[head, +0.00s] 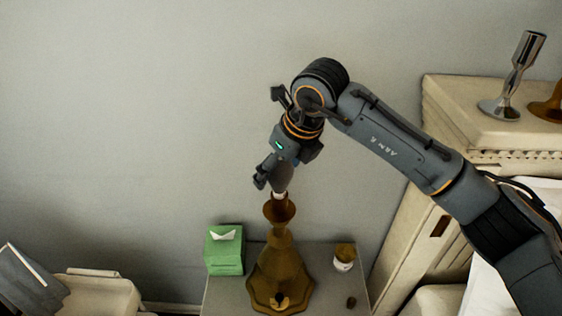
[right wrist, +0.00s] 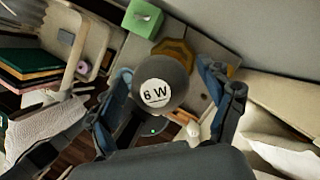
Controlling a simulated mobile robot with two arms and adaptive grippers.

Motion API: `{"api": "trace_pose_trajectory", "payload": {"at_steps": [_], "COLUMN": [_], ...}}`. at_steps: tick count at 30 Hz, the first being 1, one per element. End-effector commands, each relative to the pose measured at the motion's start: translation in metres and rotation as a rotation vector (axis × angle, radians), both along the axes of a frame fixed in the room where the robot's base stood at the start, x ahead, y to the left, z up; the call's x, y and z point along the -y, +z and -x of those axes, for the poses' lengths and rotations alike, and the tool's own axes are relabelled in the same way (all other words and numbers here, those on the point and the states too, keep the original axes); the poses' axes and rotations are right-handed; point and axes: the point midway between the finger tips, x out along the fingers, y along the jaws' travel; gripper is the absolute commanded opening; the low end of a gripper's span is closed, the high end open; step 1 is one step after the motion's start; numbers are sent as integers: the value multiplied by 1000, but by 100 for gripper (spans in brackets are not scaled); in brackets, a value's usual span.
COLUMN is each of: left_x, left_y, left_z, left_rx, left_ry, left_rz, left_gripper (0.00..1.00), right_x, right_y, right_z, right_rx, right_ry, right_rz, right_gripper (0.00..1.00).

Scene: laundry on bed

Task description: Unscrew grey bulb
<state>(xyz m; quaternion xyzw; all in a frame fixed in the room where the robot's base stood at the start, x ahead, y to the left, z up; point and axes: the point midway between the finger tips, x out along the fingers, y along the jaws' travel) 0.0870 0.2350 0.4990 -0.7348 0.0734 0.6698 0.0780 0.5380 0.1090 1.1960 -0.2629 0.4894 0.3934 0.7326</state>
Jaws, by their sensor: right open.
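The grey bulb (head: 281,179) stands upright at the top of a brown-gold lamp (head: 281,262), its white base at the lamp's socket. My right gripper (head: 272,181) reaches down over the bulb from above. In the right wrist view, the bulb (right wrist: 160,84) shows its rounded top with a "6 W" label. The fingers of my right gripper (right wrist: 165,80) are spread on either side of it, with gaps visible, so it is open around the bulb. The fingers partly hide the bulb in the head view. My left gripper is not in view.
The lamp stands on a grey nightstand (head: 222,294) between a green tissue box (head: 225,252) and a small white-and-gold jar (head: 344,258). A cream dresser (head: 450,100) at right holds a silver lamp stand (head: 512,85). The wall behind is bare.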

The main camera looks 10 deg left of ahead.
Motion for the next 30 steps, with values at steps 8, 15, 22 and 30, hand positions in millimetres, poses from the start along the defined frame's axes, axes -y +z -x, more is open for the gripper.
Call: {"api": "trace_pose_trajectory", "payload": {"at_steps": [8,15,22,30], "left_x": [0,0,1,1], "left_y": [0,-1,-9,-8], "left_z": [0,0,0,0], "left_rx": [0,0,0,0], "left_ry": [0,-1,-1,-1], "left_rz": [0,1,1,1], "left_gripper": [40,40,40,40], "right_x": [0,0,1,0], "right_y": [0,0,-1,0], "right_z": [0,0,-1,0], "right_rx": [0,0,0,-1], "right_ry": [0,6,204,303], "right_rz": [0,0,1,1], "right_gripper": [50,22,22,22]}}
